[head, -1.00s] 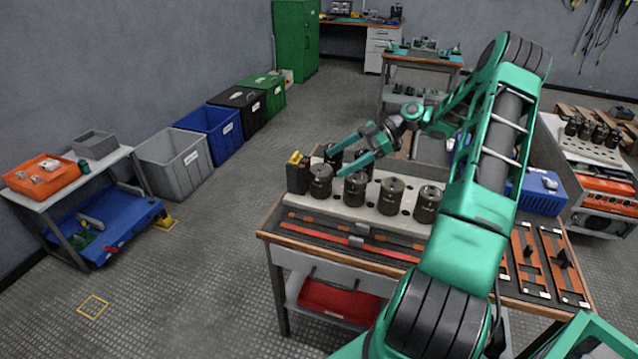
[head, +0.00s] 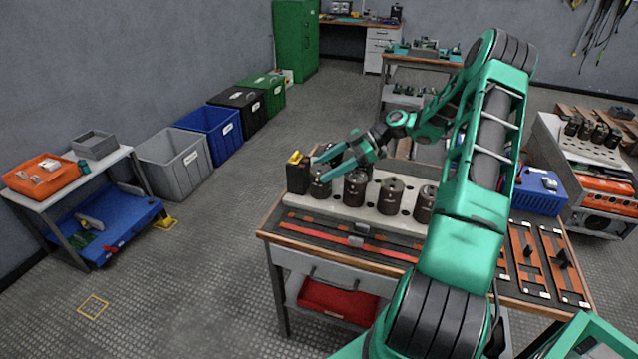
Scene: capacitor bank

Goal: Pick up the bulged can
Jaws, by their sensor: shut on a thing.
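Several dark brown cans stand in a pale rack (head: 407,206) with round holes on the workbench. The can at the left end of the front row (head: 320,187) is upright and partly covered by my gripper (head: 318,169). My gripper reaches in from the right, its two green fingers shut on this can near its top. To its right in the front row stand a second can (head: 356,189), a third can (head: 391,196) and a fourth can (head: 426,204). At this size I cannot tell by its shape which can is bulged. Cans behind are mostly hidden by my gripper.
A black box with a yellow top (head: 297,176) stands close at the rack's left end. Red-orange strips (head: 350,240) lie along the bench front. Grey (head: 178,163), blue (head: 214,130), black and green bins line the wall.

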